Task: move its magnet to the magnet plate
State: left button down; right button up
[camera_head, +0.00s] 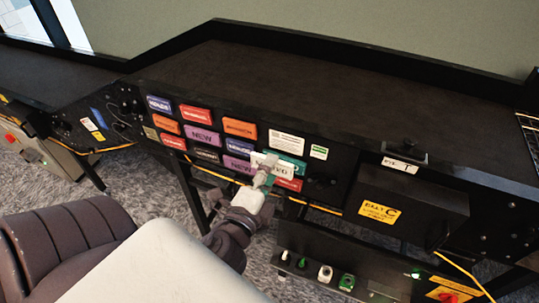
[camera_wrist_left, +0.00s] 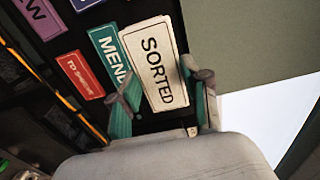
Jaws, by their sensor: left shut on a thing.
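A white magnet (camera_wrist_left: 158,62) lettered SORTED sits between the fingers of my left gripper (camera_wrist_left: 166,98), which is shut on it. In the head view the same white magnet (camera_head: 284,170) and the left gripper (camera_head: 266,172) are in front of the right part of a black panel (camera_head: 342,165) that carries several coloured magnets. A teal magnet (camera_wrist_left: 104,48) lettered MEND lies right beside the white one in the wrist view, partly covered by it. I cannot tell whether the white magnet touches the panel. My right gripper is not in view.
A red magnet (camera_wrist_left: 80,75) is beside the teal one. A purple magnet (camera_head: 203,138) lettered NEW is further left on the panel. A black box (camera_head: 410,205) with a yellow label juts out at right. A dark conveyor top (camera_head: 300,85) runs above.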

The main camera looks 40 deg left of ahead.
aim_at(288, 140)
pick_arm(q)
jog(key=shift+d+p+x, duration=0.2)
jog(key=shift+p+x, duration=0.25)
jog(key=shift+x, duration=0.55)
jog(key=shift+p+x, duration=0.9)
jog(key=shift+x, duration=2)
jog(key=shift+w+a, duration=0.1)
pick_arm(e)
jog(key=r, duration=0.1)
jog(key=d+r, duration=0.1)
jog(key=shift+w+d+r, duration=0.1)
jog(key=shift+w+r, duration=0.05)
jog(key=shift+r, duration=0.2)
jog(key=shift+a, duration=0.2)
pick_arm(q)
jog(key=shift+w, duration=0.15)
jog(key=shift+c, duration=2.4)
grip_release()
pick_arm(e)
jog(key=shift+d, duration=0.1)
